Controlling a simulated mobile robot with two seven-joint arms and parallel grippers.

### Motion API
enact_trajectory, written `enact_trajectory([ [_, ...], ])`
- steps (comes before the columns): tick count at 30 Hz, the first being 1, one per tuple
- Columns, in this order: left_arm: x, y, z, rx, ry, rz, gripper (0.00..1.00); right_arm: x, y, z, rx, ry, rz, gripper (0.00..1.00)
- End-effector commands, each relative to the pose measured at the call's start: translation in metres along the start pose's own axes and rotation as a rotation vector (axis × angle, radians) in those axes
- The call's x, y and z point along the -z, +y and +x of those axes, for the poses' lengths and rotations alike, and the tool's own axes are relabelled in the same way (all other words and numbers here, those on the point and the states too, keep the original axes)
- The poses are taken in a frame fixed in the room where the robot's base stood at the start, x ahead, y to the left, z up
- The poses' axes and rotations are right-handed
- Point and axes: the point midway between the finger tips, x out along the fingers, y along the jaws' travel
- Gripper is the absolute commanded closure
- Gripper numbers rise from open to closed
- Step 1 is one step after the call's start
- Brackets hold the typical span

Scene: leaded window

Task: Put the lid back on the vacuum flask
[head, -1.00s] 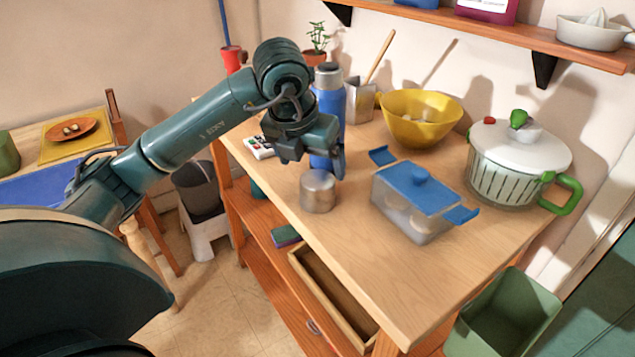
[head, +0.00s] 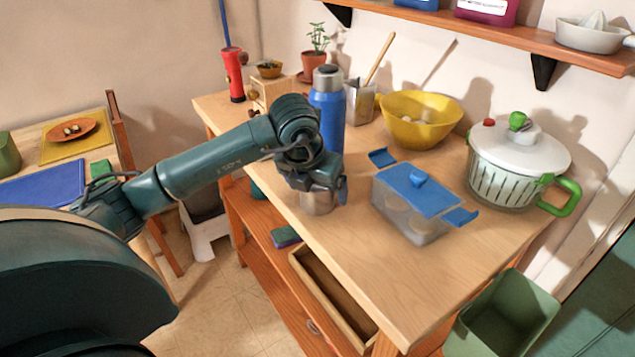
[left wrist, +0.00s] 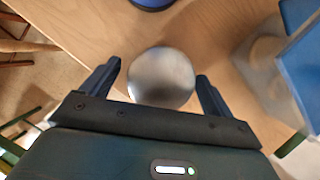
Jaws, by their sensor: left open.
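The vacuum flask (head: 328,108) is blue with a grey top and stands upright on the wooden table behind my left arm. A silver metal cup-shaped lid (head: 317,203) stands on the table in front of it. My left gripper (head: 324,190) is low over the lid, partly hiding it. In the left wrist view the lid (left wrist: 161,78) lies between the two open fingers of my left gripper (left wrist: 158,80), with a gap on each side. The blue edge at the top of that view is probably the flask base (left wrist: 150,3). My right gripper is not in view.
A clear box with a blue lid (head: 420,190) stands right of the silver lid. A yellow bowl (head: 421,118), a utensil pot (head: 360,102) and a salad spinner (head: 515,165) stand farther back. An open drawer (head: 330,300) juts below the table. The table's front right is clear.

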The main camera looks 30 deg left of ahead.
Motion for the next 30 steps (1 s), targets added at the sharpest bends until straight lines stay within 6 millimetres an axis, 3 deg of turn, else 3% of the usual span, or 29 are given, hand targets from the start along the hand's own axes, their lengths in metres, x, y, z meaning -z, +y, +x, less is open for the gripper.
enact_trajectory([
  [11,0.0000,0.0000,0.0037,0.000,0.000,0.000,0.13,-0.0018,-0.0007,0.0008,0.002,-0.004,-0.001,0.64],
  [30,-0.0002,0.0001,0.0032,0.000,-0.001,-0.001,0.61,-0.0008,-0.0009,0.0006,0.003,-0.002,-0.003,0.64],
])
